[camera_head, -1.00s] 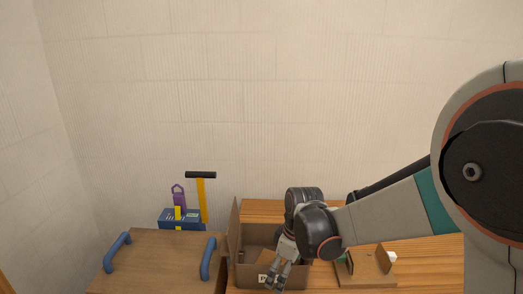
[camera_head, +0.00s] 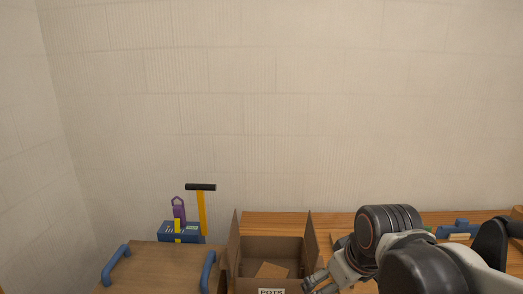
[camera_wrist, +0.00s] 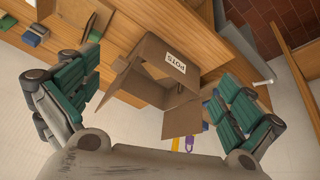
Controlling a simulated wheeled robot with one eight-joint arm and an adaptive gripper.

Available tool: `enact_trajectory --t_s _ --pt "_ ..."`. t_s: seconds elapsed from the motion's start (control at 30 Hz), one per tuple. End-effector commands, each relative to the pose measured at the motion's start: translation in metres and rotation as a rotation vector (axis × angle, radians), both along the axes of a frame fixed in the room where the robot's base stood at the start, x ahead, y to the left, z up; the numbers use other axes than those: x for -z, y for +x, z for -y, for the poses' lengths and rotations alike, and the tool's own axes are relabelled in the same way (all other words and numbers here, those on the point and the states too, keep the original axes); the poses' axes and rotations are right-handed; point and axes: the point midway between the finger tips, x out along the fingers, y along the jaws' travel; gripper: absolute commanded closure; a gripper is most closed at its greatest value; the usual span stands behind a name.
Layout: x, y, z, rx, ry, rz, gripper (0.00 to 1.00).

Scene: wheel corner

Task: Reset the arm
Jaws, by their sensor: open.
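My arm is bent at the lower right of the head view. My gripper (camera_head: 318,283) hangs at the bottom edge, just right of the open cardboard box (camera_head: 234,250). In the wrist view its green-padded fingers (camera_wrist: 163,75) are spread wide apart with nothing between them. The box also shows in the wrist view (camera_wrist: 152,54), beyond the fingers, with its flaps up and a white "POTS" label (camera_wrist: 176,62). Part of the gripper is cut off in the head view.
A wooden table (camera_head: 275,221) carries the box. At left stand a brown surface with blue handles (camera_head: 117,262), a blue box (camera_head: 180,232) and a yellow tool with a black bar (camera_head: 201,205). Small blue items (camera_head: 459,228) lie at right.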

Motion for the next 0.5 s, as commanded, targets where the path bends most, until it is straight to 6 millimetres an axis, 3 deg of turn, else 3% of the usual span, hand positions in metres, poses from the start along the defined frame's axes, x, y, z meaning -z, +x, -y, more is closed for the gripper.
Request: enact_trajectory --t_s 0.2,0.5 --pt "-0.01 -0.042 0.023 0.184 0.057 0.084 0.0" --pt "-0.011 -0.075 0.04 0.352 0.124 0.168 0.0"
